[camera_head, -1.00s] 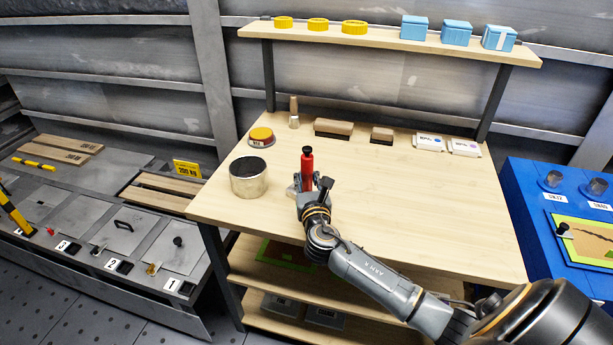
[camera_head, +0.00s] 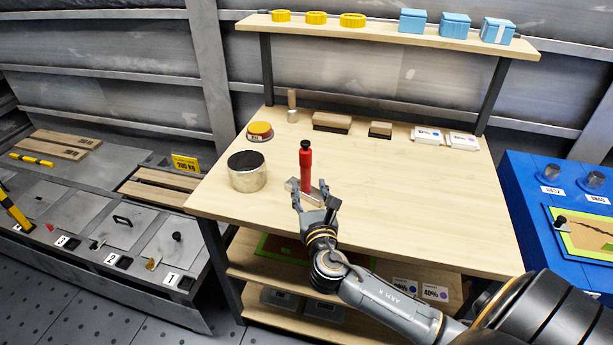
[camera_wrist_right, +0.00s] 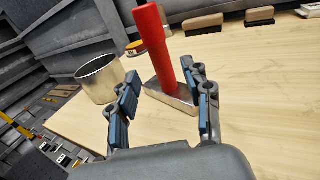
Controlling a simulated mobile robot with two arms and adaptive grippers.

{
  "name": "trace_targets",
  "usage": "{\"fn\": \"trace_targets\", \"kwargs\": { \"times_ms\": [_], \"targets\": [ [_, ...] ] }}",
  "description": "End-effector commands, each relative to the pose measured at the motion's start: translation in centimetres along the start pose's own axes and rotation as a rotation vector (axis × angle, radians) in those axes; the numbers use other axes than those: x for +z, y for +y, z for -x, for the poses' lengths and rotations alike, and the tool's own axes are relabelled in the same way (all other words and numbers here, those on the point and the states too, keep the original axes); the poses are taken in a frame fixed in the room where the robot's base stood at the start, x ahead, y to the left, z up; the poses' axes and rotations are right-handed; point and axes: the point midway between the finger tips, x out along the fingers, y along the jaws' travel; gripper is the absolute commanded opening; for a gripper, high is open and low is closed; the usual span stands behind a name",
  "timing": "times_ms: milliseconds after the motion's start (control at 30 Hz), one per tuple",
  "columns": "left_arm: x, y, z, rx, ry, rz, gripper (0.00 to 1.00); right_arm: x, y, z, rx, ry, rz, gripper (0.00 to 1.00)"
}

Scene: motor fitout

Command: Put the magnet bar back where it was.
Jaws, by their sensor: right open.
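The magnet bar (camera_head: 305,172), a red handle with a black knob on a flat silvery base, stands upright on the wooden workbench (camera_head: 400,205). It also shows in the right wrist view (camera_wrist_right: 153,42), just beyond my fingertips. My right gripper (camera_head: 316,199) is open and empty, on the near side of the bar. In the right wrist view the open fingers (camera_wrist_right: 164,88) spread to either side of the bar's base, with the handle apart from them. Whether a fingertip touches the base I cannot tell. My left gripper is not in view.
Behind are a yellow-topped round button (camera_head: 260,130), a small wooden-handled tool (camera_head: 292,108), two brown blocks and white packs (camera_head: 426,135). The bench's right side is clear.

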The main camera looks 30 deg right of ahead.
Motion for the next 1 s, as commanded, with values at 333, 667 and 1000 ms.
{"fn": "trace_targets", "kwargs": {
  "times_ms": [333,667,1000],
  "targets": [
    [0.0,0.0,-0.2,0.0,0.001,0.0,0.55,0.0,0.0,3.9,-0.001,0.0,0.0,0.49],
    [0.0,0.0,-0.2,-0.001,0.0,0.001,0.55,0.1,0.0,4.0,-0.001,-0.001,-0.001,0.49],
    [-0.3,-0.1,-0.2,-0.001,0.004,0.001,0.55,0.0,0.0,4.0,-0.001,0.0,-0.001,0.49]
  ]
}}
